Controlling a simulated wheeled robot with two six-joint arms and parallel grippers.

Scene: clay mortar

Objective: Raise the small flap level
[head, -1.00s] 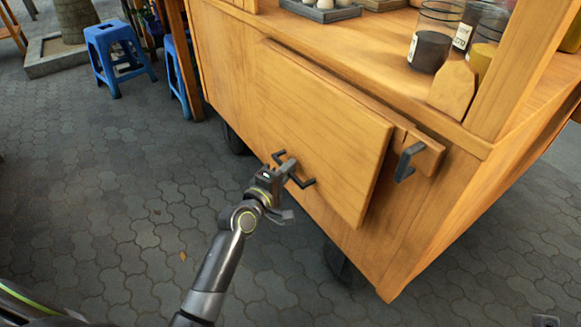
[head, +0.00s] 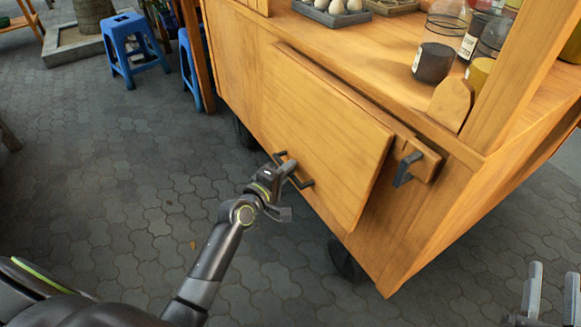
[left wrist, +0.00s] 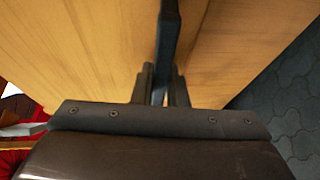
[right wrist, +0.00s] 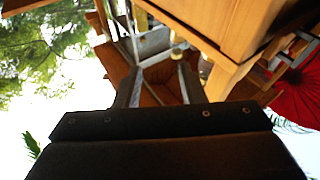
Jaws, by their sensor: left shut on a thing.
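The small flap (head: 325,130) is a wooden panel hanging on the cart's side, sloping down with its lower edge out from the wall. A dark bar handle (head: 304,184) sits near its lower edge. My left gripper (head: 284,168) is shut on this handle. In the left wrist view the handle (left wrist: 169,35) runs between the fingers (left wrist: 160,90), with wood on both sides. My right gripper (head: 552,278) is at the lower right, away from the cart, with its fingers apart and empty. Its wrist view also shows the fingers (right wrist: 160,80) spread.
A wooden block with a dark lever (head: 405,168) sits on the cart just right of the flap. Jars (head: 433,62) and a tray of eggs (head: 330,12) stand on the counter above. Blue stools (head: 132,45) are at the back left.

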